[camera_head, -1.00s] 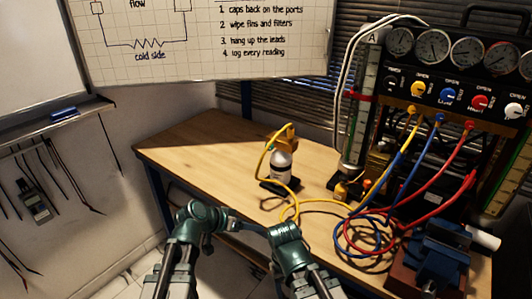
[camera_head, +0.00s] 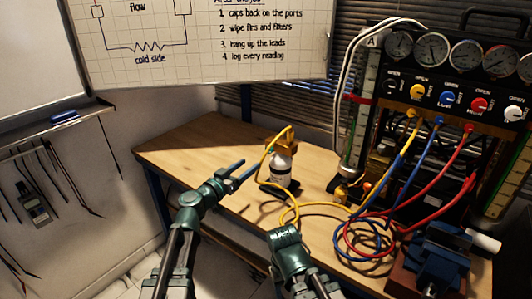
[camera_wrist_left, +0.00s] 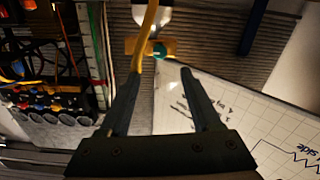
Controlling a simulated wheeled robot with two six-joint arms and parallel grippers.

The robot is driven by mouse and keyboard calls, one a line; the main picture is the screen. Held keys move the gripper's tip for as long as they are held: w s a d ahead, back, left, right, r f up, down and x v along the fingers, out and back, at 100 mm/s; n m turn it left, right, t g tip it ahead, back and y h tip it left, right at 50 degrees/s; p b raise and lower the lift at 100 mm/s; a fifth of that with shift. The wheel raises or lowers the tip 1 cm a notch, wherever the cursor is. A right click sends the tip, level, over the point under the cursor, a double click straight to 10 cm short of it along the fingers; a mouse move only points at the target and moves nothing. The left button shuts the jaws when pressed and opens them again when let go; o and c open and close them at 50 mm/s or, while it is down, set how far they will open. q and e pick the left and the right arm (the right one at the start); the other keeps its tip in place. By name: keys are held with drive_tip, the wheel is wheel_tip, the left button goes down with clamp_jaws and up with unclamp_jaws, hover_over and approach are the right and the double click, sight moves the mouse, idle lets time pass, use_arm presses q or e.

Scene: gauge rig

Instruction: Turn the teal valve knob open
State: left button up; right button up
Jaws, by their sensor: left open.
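The teal valve knob (camera_wrist_left: 159,50) shows in the left wrist view, on a brass valve block (camera_wrist_left: 137,46) at the neck of a small white bottle. In the head view the bottle (camera_head: 281,168) stands on the bench with the brass valve (camera_head: 281,142) on top; the knob is too small to make out clearly there. My left gripper (camera_head: 250,167) is open and empty, left of the bottle, its fingers pointing at the valve. In the left wrist view the knob lies just beyond the gap between the fingertips (camera_wrist_left: 160,73).
A yellow hose (camera_head: 267,158) runs from the valve down past the bottle's left side, close to my left fingers. Coiled hoses (camera_head: 365,235), a gauge panel (camera_head: 440,90) and a blue vise (camera_head: 437,262) fill the right. The left bench top (camera_head: 190,150) is clear.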

sight(268, 151)
use_arm(q)
drive_tip(key=x, duration=1)
drive_tip(key=shift+w+d+f, duration=0.1)
drive_tip(key=shift+w+d, duration=0.2)
clamp_jaws()
